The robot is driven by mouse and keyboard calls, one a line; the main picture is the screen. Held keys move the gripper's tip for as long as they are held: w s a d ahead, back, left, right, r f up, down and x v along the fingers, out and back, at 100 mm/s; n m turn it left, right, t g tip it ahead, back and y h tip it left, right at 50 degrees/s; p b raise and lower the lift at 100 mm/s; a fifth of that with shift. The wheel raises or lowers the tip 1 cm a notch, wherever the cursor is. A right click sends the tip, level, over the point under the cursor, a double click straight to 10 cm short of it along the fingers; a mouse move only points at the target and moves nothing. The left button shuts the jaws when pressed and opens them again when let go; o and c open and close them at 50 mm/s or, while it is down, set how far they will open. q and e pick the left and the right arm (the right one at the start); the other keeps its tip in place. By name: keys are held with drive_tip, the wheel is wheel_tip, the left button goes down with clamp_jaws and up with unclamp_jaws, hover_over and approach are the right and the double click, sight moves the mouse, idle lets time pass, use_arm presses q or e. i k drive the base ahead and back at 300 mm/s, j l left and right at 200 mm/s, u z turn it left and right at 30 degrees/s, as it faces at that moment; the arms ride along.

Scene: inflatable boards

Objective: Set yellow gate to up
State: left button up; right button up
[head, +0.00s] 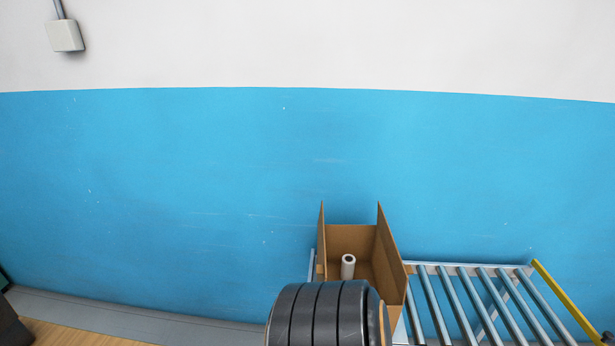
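A yellow bar (567,301), which looks like the yellow gate, runs slantwise at the right end of the roller conveyor, in the lower right of the head view. Its lower end reaches the right edge of the picture, beside a small dark part. I cannot tell for sure whether it is up or down. Neither of my grippers is in view.
The roller conveyor (482,303) carries an open cardboard box (392,262) at its left end, with a white roll (348,266) inside. A blue and white wall (200,190) closes off the back.

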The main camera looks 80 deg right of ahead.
sight(594, 336)
drive_tip(key=z, duration=4.55)
